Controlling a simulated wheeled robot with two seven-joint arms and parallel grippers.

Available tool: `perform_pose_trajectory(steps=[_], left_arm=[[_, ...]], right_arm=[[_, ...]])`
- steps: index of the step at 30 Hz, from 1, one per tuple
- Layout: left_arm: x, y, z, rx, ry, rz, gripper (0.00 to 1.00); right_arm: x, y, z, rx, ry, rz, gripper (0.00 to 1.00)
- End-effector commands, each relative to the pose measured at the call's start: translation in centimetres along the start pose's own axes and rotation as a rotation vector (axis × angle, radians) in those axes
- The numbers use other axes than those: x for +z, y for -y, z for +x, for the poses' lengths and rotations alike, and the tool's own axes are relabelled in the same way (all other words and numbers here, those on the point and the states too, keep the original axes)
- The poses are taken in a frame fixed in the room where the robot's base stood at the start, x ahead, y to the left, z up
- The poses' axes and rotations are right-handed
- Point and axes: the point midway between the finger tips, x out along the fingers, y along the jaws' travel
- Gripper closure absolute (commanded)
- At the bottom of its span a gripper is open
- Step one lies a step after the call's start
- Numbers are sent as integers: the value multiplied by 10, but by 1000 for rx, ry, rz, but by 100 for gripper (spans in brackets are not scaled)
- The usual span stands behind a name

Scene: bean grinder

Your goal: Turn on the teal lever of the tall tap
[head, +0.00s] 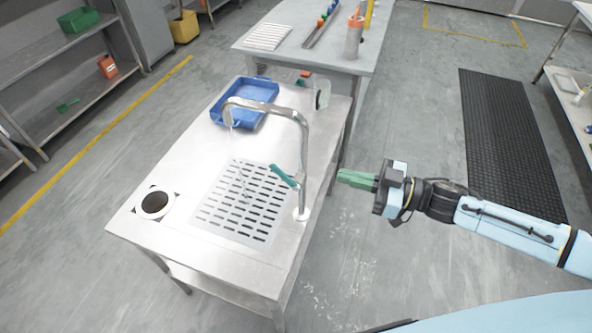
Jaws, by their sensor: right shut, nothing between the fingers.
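The tall tap (304,150) is a silver pipe that rises from the right edge of the metal sink table and bends over to the left. Its teal lever (285,176) sticks out to the left from the lower part of the pipe, over the slotted drain. A thin streak below the spout may be water, but I cannot tell. My right gripper (342,178) has green fingers, is shut and empty, and points left toward the tap. It is apart from the lever, to the right of the tap pipe. My left gripper is not in view.
The metal table (150,235) holds a blue tray (262,84) at the back, a clear container (322,88) and a round ring or hole (155,203) at the left. Another table (345,62) with tools stands behind. Open floor lies around my right gripper; a black mat (510,140) is at the right.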

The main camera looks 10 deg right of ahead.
Motion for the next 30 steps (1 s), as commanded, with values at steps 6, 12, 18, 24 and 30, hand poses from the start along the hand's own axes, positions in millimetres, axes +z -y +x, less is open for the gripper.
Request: perform_pose_trajectory(steps=[6, 12, 18, 24, 30], left_arm=[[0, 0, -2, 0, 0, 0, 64], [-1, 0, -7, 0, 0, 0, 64], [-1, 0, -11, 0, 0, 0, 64], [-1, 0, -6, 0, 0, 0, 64], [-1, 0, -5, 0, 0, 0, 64]], right_arm=[[-1, -2, 18, 8, -6, 41, 100], [-2, -1, 59, 6, -8, 37, 100], [-2, -2, 101, 6, -6, 35, 100], [21, -1, 121, 7, -4, 37, 100], [28, -1, 128, 7, -2, 35, 100]])
